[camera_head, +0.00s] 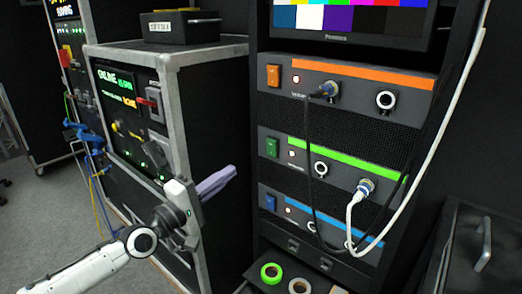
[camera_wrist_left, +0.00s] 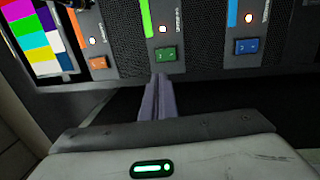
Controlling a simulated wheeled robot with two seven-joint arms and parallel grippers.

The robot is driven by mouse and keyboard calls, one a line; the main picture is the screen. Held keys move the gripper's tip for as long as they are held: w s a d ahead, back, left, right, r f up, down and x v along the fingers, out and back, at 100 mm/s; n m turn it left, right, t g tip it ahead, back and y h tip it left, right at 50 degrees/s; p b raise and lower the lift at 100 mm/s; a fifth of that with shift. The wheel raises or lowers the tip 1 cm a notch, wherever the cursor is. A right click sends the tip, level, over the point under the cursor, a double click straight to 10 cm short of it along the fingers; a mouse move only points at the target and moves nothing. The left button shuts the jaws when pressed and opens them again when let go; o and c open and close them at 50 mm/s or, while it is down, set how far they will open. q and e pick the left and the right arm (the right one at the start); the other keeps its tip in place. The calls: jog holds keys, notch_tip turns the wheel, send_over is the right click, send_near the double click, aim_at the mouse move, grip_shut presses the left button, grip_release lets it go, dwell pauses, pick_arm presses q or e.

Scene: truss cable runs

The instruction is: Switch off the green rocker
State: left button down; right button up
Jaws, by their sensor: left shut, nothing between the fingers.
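The fingers also show in the left wrist view (camera_wrist_left: 160,78), apart from the rocker as far as I can tell. My right gripper is not in view.
An orange rocker (camera_head: 273,76) is above and a blue rocker (camera_head: 270,202) below. A black cable (camera_head: 310,140) and a white cable (camera_head: 350,222) hang across the rack front. A road case (camera_head: 205,55) stands at left. Tape rolls (camera_head: 271,272) lie below.

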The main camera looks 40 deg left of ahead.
pick_arm(q)
jog(key=p, duration=0.1)
send_near(269, 144)
jog(key=w, duration=0.4)
jog(key=shift+w+d+r, duration=0.15)
jog(key=shift+w+r, duration=0.15)
jog(key=shift+r, duration=0.1)
jog(key=shift+w+r, duration=0.1)
jog(key=shift+w, duration=0.7)
jog(key=shift+w+d, duration=0.1)
